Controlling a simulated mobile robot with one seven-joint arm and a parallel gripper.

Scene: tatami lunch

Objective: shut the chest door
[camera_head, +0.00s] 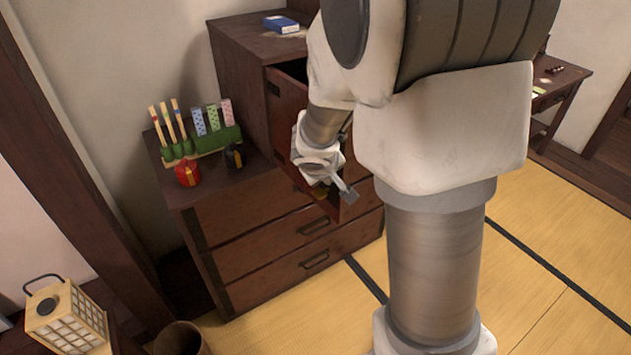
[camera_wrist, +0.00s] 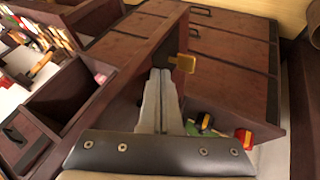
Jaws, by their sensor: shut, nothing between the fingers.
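The dark wooden chest (camera_head: 240,50) has an upper cabinet whose door (camera_head: 284,115) stands open, swung out toward the front. A dark gap shows behind the door's top edge. My gripper (camera_head: 347,195) is at the door's lower outer part, partly in front of it; whether it touches cannot be told. In the wrist view my gripper (camera_wrist: 160,100) has its fingers together with nothing between them. A small gold-yellow piece (camera_wrist: 183,62) shows just beyond the fingertips. An open compartment (camera_wrist: 65,95) shows to the left. My arm hides much of the cabinet in the head view.
Below are wide drawers (camera_head: 255,250), all shut. The low top left of the door bears a green rack (camera_head: 210,143), a red pot (camera_head: 188,173) and a dark bottle (camera_head: 235,155). A blue book (camera_head: 281,24) lies on top. A lantern (camera_head: 65,318) stands front left. Tatami (camera_head: 550,240) is open at right.

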